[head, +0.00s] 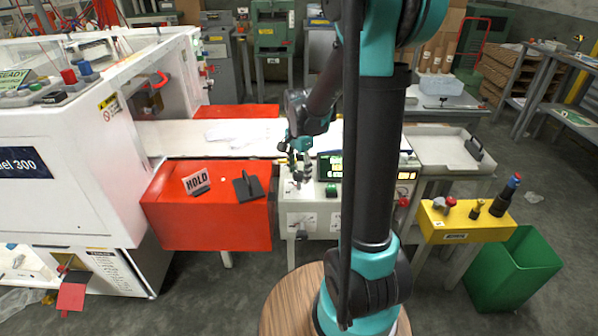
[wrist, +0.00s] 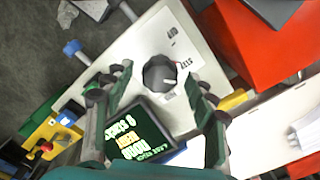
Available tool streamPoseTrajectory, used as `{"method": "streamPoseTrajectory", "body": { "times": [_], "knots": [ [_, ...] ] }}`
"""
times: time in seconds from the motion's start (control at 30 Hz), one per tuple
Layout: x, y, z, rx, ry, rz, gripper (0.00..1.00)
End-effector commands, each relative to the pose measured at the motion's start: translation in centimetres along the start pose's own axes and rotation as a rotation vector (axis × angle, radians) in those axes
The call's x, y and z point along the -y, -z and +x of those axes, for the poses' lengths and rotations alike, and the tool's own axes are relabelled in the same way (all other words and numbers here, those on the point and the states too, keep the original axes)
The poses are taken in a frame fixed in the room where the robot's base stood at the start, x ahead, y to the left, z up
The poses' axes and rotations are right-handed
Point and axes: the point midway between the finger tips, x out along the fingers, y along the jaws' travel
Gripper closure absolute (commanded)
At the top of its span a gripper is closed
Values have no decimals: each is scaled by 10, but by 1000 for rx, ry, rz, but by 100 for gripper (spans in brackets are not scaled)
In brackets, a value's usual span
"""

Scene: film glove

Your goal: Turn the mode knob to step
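The mode knob (wrist: 160,73) is a dark round knob with a white pointer mark, on a pale panel (wrist: 120,52) in the wrist view. The pointer mark lies toward the knob's lower right. A printed STEP label (wrist: 184,63) is to its right; another label (wrist: 173,31) is above it. My gripper (wrist: 164,78) is open, its fingers on either side of the knob in the picture with gaps showing; I cannot tell its height above the knob. In the head view my gripper (head: 298,178) is over the control box (head: 312,218) and hides the knob.
A lit screen (wrist: 138,132) sits beside the knob. A red box (head: 207,222) left of the control box bears a HOLD sign (head: 197,182) and a black paddle (head: 247,187). A yellow button box (head: 465,222) and green bin (head: 515,270) stand at the right.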

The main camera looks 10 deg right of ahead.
Motion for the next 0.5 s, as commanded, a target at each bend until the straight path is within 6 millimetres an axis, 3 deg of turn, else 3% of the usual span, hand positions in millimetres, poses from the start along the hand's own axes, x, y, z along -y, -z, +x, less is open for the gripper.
{"method": "streamPoseTrajectory", "body": {
  "times": [0.27, 0.5],
  "knots": [
    [0, 0, -4, 0, 0, 0, 44],
    [-1, 0, -37, 0, 0, 0, 44]
  ]
}}
